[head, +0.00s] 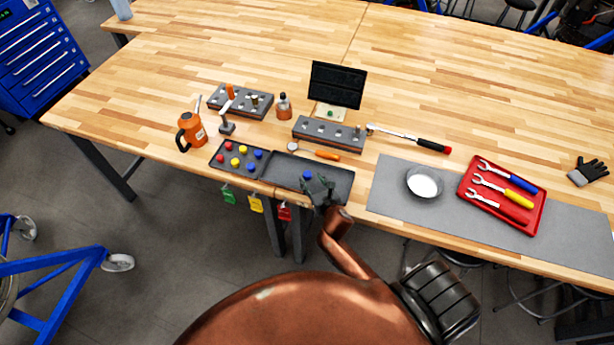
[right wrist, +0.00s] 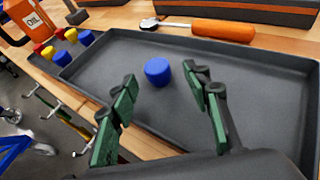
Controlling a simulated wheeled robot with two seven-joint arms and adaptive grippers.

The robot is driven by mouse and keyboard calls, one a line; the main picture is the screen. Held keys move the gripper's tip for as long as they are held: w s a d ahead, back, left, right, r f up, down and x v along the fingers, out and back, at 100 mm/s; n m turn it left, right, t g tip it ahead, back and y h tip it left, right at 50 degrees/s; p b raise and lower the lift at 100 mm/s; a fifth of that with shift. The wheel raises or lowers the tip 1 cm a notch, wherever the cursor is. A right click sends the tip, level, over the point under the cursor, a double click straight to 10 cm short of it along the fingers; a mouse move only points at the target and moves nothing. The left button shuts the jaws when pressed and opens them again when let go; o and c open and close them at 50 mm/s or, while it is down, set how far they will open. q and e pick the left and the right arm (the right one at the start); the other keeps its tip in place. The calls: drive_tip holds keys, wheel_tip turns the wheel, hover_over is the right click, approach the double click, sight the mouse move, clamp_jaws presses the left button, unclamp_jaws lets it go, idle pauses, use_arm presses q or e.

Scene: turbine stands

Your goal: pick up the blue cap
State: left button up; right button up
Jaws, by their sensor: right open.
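A blue cap (right wrist: 158,71) stands alone on the floor of the dark grey tray (right wrist: 260,93). In the head view the blue cap (head: 307,175) shows just beyond my right gripper (head: 320,186). In the right wrist view my right gripper (right wrist: 165,105) is open, with its green-padded fingers apart and nothing between them. The cap lies a little ahead of the fingertips, within the gap between them as seen from the wrist. More blue caps (head: 258,155) sit in the cap holder to the left, among red and yellow ones. My left gripper is not in view.
An orange-handled tool (head: 318,153) lies behind the tray, near a grey block (head: 330,131). An orange oil can (head: 191,132) stands to the left. A metal bowl (head: 424,182) and a red tray of wrenches (head: 501,195) lie to the right on a grey mat (head: 389,183).

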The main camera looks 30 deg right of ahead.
sight(308, 176)
drive_tip(key=x, duration=0.4)
drive_tip(key=shift+w+a+r, duration=0.1)
drive_tip(key=shift+w, duration=0.35)
drive_tip(key=shift+s, duration=0.1)
drive_tip(key=shift+c, duration=0.6)
drive_tip(key=c, duration=0.8)
